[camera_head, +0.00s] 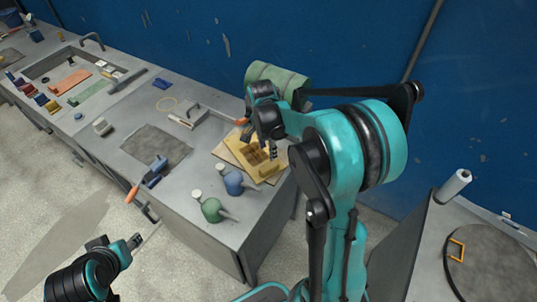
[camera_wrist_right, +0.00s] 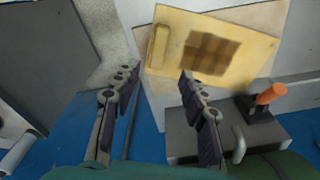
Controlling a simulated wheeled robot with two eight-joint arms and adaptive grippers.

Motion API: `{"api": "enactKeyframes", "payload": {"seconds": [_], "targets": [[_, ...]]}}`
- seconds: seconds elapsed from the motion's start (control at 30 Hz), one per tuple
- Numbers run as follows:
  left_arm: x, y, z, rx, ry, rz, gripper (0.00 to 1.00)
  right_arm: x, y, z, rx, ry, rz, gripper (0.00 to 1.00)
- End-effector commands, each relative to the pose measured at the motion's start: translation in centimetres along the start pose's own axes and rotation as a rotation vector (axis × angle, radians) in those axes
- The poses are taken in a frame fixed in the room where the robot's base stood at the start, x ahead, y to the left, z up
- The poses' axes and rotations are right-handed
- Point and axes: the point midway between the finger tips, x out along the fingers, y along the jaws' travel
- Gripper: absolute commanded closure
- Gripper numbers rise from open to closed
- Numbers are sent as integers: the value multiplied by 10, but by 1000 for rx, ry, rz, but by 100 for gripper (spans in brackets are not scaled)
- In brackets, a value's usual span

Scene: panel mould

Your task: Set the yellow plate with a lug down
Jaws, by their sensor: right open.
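The yellow plate with a lug (camera_head: 268,169) lies on a pale board at the right end of the long bench. In the right wrist view the plate (camera_wrist_right: 185,67) lies flat, with a brown square patterned patch in its middle. Its raised rounded lug (camera_wrist_right: 159,45) is near one edge. My right gripper (camera_head: 260,146) is over the plate, partly hiding it. In the right wrist view the right gripper (camera_wrist_right: 157,77) has its two fingers apart, with nothing between them, and the lug lies just beyond the fingertips. My left gripper (camera_head: 135,241) is low at the left, away from the plate.
A blue bottle (camera_head: 234,183) and a green bottle (camera_head: 212,209) stand near the plate at the bench's front. A green cylinder (camera_head: 277,78) is behind. A dark mat (camera_head: 155,146) lies left. A round dark disc (camera_head: 490,264) is on the right bench.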

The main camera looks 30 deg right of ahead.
Motion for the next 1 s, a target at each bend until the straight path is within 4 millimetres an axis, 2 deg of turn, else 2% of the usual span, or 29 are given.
{"api": "enactKeyframes", "payload": {"seconds": [0.03, 0.27, 0.37, 0.5, 0.6, 0.8, 1.0], "targets": [[-3, 0, -2, 0, 0, 0, 57, -8, 0, 0, 0, 0, 0, 57], [-4, 0, -3, 0, 0, 0, 57, -31, 6, 7, -65, 5, -27, 57], [-4, 0, -3, 0, 0, 0, 57, -51, 20, 20, -205, 19, -82, 57], [-4, 0, -3, 0, 0, 0, 57, -84, 49, 48, -501, 68, -197, 57], [-4, 0, -3, 0, 0, 0, 57, -99, 73, 67, -720, 125, -279, 57], [-4, 0, -3, 0, 0, 0, 57, -111, 117, 99, -1114, 272, -414, 57], [-4, 0, -3, 0, 0, 0, 57, -109, 139, 115, -1342, 389, -481, 57]]}}
